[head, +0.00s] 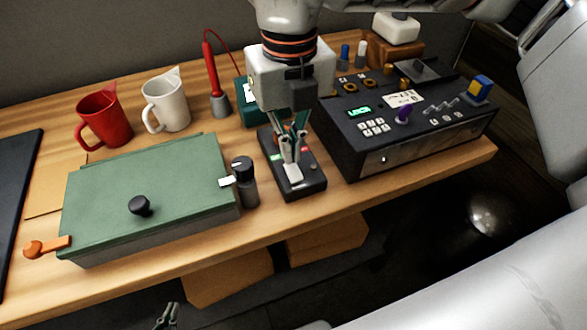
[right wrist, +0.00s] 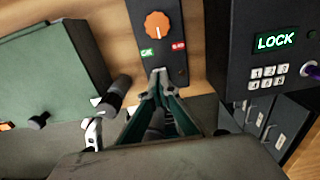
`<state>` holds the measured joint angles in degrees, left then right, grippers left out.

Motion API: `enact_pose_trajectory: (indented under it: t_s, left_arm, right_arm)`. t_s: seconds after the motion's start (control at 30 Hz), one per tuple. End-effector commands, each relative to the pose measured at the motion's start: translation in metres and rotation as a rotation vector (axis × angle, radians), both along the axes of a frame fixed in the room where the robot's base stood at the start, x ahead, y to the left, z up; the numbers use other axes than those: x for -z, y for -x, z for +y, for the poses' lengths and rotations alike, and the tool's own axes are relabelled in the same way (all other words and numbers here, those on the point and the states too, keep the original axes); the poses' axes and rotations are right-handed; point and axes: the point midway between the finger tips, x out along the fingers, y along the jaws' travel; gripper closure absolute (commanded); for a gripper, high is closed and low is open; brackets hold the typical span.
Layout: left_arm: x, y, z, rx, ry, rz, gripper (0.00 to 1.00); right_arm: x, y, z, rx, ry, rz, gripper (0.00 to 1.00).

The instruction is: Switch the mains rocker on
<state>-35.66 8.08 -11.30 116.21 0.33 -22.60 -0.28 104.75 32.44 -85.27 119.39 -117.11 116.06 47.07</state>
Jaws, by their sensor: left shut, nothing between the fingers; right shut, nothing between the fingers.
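A narrow black control box (head: 310,188) stands at the table's front, between the green case and the larger black unit. In the right wrist view the box (right wrist: 143,55) shows an orange knob (right wrist: 157,25), a green label (right wrist: 147,51) and a red label (right wrist: 178,47). My right gripper (head: 291,166) is shut and empty, pointing down over the near part of this box; its tips (right wrist: 160,72) lie just below the labels in the wrist view. I cannot make out the rocker clearly; the fingers cover that part. Contact is unclear. My left gripper (head: 166,318) is shut, low at the bottom edge, away from the table top.
The green case (head: 145,185) and a dark cylinder (head: 248,185) stand left of the box. The black unit (head: 362,155) with a lit display stands close on the right. A red mug (head: 103,120), a white mug (head: 168,103) and a red-handled tool (head: 211,75) stand behind.

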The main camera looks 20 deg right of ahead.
Motion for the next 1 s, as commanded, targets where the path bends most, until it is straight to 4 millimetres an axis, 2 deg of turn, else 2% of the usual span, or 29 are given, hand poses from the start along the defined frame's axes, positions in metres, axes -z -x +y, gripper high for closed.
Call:
enact_pose_trajectory:
  t_s: [0.27, 0.73, 1.0]
  left_arm:
    - [0.000, -0.002, 0.001, -0.001, -0.001, -0.005, 1.00]
    - [0.014, 0.012, 0.001, 0.000, -0.003, 0.028, 1.00]
    - [0.016, 0.013, 0.000, 0.001, -0.001, 0.031, 1.00]
  right_arm:
    - [0.003, 0.000, 0.000, 0.000, 0.000, 0.001, 1.00]
    - [0.010, 0.000, 0.000, -0.001, 0.000, 0.001, 1.00]
    - [0.013, 0.000, 0.000, 0.000, 0.000, 0.001, 1.00]
